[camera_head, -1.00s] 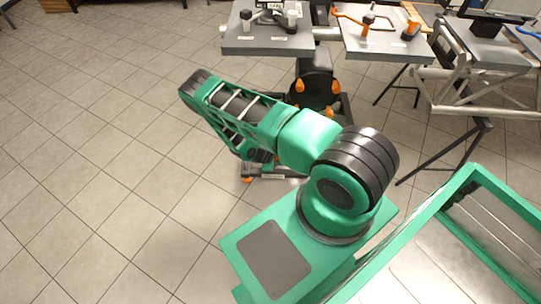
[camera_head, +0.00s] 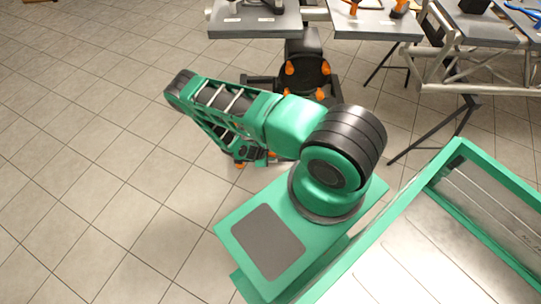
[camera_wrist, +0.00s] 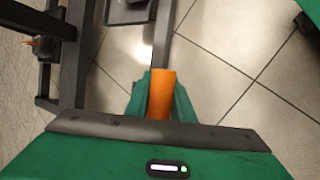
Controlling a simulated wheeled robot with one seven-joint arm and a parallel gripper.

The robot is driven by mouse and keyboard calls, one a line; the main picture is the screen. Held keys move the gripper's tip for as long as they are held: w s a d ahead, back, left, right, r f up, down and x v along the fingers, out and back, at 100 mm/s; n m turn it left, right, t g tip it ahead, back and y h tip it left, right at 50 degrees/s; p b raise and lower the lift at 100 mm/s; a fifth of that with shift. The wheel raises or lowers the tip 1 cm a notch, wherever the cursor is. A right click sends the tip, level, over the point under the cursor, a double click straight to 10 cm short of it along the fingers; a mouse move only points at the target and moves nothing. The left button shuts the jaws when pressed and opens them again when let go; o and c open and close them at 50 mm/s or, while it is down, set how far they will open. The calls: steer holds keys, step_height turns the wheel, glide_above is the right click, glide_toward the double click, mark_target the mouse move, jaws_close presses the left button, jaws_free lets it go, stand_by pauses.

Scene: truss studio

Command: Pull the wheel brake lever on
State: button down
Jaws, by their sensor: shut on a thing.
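The wheel brake lever is the orange bar (camera_wrist: 161,92) in the middle of the wrist view. My gripper (camera_wrist: 161,84) is shut on it, with a green finger on each side. The lever's near end is hidden by the dark edge of my gripper body. In the head view my gripper (camera_head: 246,153) is low over the floor, left of the black stand, and mostly covered by my arm. Bits of orange show beside it, but the lever's angle cannot be told there.
A black stand base (camera_head: 304,84) with several orange parts is under the tables. Grey tables (camera_head: 254,20) line the back, with tools on top. A folding leg frame (camera_head: 440,125) stands at right. The tiled floor (camera_head: 80,130) at left is clear.

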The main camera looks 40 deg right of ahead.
steer(key=c, duration=1.5)
jaws_free()
steer(key=shift+c, duration=0.2)
steer(key=w+v, duration=0.1)
steer(key=v, duration=0.9)
steer(key=shift+s+a+r, duration=0.2)
steer(key=shift+s+r, duration=0.1)
steer(key=shift+s, duration=0.2)
